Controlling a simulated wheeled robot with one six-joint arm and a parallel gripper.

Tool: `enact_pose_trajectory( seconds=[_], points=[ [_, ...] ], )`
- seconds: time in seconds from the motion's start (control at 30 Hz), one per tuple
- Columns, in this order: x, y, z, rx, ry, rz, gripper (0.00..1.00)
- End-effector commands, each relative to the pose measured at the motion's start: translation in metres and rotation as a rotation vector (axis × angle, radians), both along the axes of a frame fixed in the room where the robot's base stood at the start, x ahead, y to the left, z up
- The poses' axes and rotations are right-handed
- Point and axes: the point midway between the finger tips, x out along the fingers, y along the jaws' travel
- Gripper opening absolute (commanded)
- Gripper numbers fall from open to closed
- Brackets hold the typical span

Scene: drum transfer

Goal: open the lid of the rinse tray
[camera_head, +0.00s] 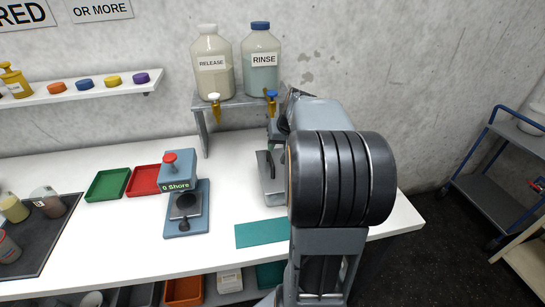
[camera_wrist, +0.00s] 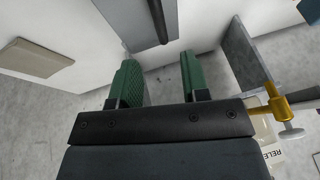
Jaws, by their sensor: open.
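The rinse tray (camera_head: 270,188) is a grey tray on the white bench below the rinse bottle, partly hidden behind my arm in the head view. In the wrist view, a grey panel with a dark bar (camera_wrist: 158,18), which looks like the tray's lid and handle, lies beyond my fingertips. I cannot tell for certain whether the lid is shut. My gripper (camera_wrist: 160,75) is open, with two green fingers apart and nothing between them. The bar's end appears just ahead of the gap, with no clear contact. The fingers are hidden by my arm in the head view.
Release bottle (camera_head: 212,65) and rinse bottle (camera_head: 260,62) stand on a grey stand with taps. The release tap (camera_wrist: 277,112) and a stand panel (camera_wrist: 245,60) are close to my gripper's right in the wrist view. A hardness gauge (camera_head: 182,190) and teal mat (camera_head: 262,233) lie nearby.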

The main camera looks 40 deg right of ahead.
Motion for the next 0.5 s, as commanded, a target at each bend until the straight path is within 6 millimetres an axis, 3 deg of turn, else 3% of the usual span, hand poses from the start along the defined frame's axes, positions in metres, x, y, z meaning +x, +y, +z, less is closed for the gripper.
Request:
enact_pose_trajectory(
  seconds=[0.2,0.5],
  points=[
    [0.017,0.000,-0.038,0.002,0.004,0.000,0.42],
    [0.032,0.000,-0.070,0.000,0.001,0.000,0.42]
  ],
)
